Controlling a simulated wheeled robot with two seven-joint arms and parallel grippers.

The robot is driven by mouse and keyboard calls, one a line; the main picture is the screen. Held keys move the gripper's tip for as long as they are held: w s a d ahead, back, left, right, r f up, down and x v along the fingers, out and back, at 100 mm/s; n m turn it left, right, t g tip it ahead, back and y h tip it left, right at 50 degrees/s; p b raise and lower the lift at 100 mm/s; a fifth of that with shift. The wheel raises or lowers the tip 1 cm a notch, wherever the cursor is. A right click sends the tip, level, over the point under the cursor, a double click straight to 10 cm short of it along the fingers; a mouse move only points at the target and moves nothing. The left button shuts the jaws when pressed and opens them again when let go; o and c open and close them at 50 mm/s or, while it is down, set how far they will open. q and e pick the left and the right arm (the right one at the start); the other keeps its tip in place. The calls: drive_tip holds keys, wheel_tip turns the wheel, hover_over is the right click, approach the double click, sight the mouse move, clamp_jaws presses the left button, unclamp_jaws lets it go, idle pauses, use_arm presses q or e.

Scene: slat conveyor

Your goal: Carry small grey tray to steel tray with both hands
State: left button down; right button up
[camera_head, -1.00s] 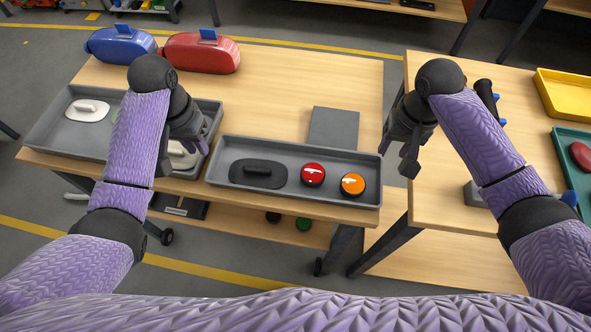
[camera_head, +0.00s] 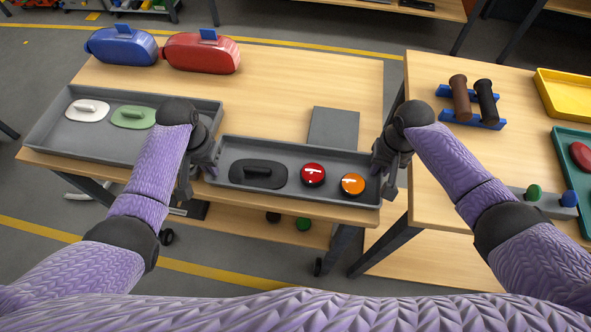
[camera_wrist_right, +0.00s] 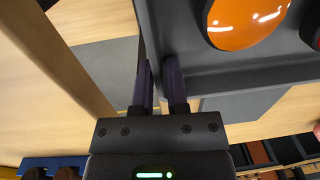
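The small grey tray (camera_head: 300,196) lies at the front edge of the middle table. It holds a black handled lid (camera_head: 258,174), a red round piece (camera_head: 313,174) and an orange one (camera_head: 352,184). My left gripper (camera_head: 207,170) is at its left end, partly hidden by the wrist. My right gripper (camera_head: 386,172) is at its right end; in the right wrist view its narrowly spaced fingers (camera_wrist_right: 160,80) straddle the tray's end wall. Whether either grips is unclear. A larger grey tray (camera_head: 62,137) with white and green lids stands left; I cannot tell if it is the steel tray.
A flat grey plate (camera_head: 334,127) lies behind the small tray. Blue (camera_head: 122,46) and red (camera_head: 202,53) containers stand at the back left. The right table holds a blue rack (camera_head: 472,118) with two dark cylinders. Bare tabletop lies behind the trays.

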clamp_jaws()
idle(1.3)
